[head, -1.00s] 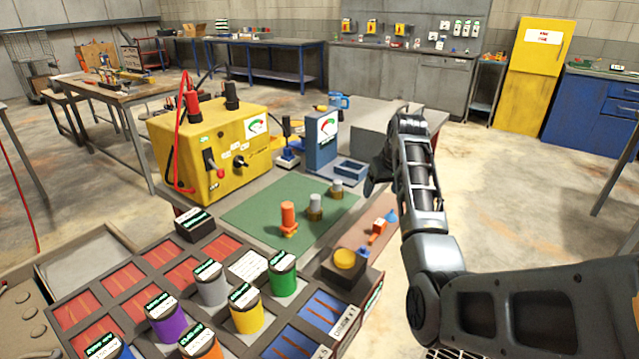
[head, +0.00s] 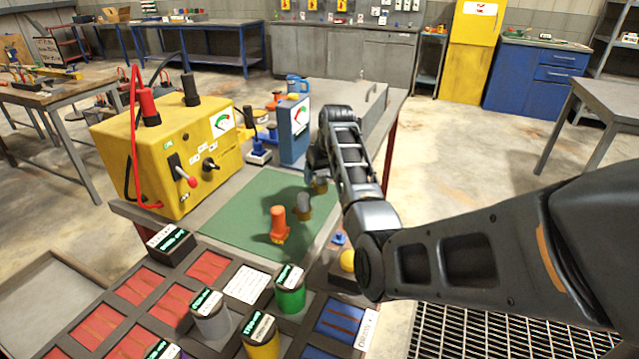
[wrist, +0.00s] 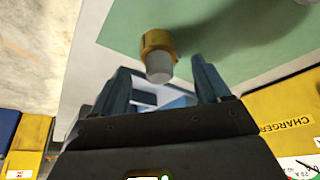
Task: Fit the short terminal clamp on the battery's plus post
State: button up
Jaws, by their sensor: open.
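A short clamp (head: 320,186) with a brass-coloured base and a grey top stands near the right edge of the green mat (head: 237,226), partly hidden by my gripper. My gripper (head: 314,170) is over the mat's far right part. In the wrist view, my open, empty gripper (wrist: 162,80) has a grey-and-brass clamp (wrist: 158,60) ahead of the gap between its fingers. The yellow charger box (head: 170,150) carries a red post (head: 148,106) and a black post (head: 190,90). I cannot make out a battery.
A blue gauge box (head: 293,132) stands behind the mat, close to my gripper. In front is a dark rack with a green can (head: 290,290), a grey can (head: 211,316) and red compartments. A yellow knob (head: 347,261) lies partly behind my arm.

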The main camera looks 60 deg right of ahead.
aim_at(321, 175)
jog(key=shift+x, duration=1.65)
jog(key=shift+c, duration=0.3)
jog(key=shift+r, duration=0.1)
jog(key=c, duration=1.2)
